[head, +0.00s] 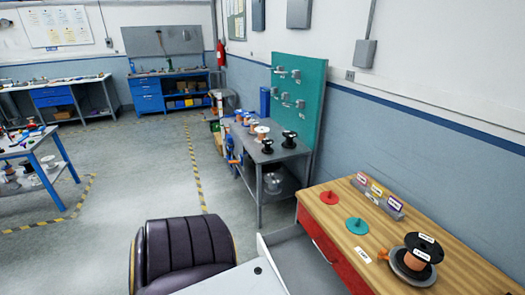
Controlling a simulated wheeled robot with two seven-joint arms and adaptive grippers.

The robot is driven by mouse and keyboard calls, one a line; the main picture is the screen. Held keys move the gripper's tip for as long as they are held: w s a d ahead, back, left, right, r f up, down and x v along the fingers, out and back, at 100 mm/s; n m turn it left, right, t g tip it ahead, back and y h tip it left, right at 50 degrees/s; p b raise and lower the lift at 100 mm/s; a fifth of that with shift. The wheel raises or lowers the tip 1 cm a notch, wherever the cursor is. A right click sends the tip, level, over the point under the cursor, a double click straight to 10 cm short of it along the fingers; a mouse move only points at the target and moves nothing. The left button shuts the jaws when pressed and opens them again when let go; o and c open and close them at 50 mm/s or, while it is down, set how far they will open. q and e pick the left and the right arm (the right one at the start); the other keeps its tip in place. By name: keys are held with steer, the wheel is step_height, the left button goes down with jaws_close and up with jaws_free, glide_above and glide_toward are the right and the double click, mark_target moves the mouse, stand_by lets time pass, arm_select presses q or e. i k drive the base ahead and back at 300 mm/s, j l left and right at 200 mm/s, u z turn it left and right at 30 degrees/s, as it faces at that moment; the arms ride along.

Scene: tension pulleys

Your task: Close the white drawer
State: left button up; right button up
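The white drawer (281,233) stands pulled out from the left side of the wooden-topped workbench (330,222), at the bottom centre of the head view. Its far side wall and part of its grey inside show. The near part is cut off by the bottom edge of the picture. I see nothing lying in the visible part of it. A red drawer front (322,249) shows on the bench beside it. Neither of my grippers is in view.
A dark padded chair (185,252) stands left of the drawer, close to a white flat surface (235,281). The wooden top carries red and teal discs (356,226), a small rack (378,197) and a spool (415,258). A grey spool table (266,152) stands behind.

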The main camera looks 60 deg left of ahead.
mark_target(301, 268)
steer(key=u, duration=1.85)
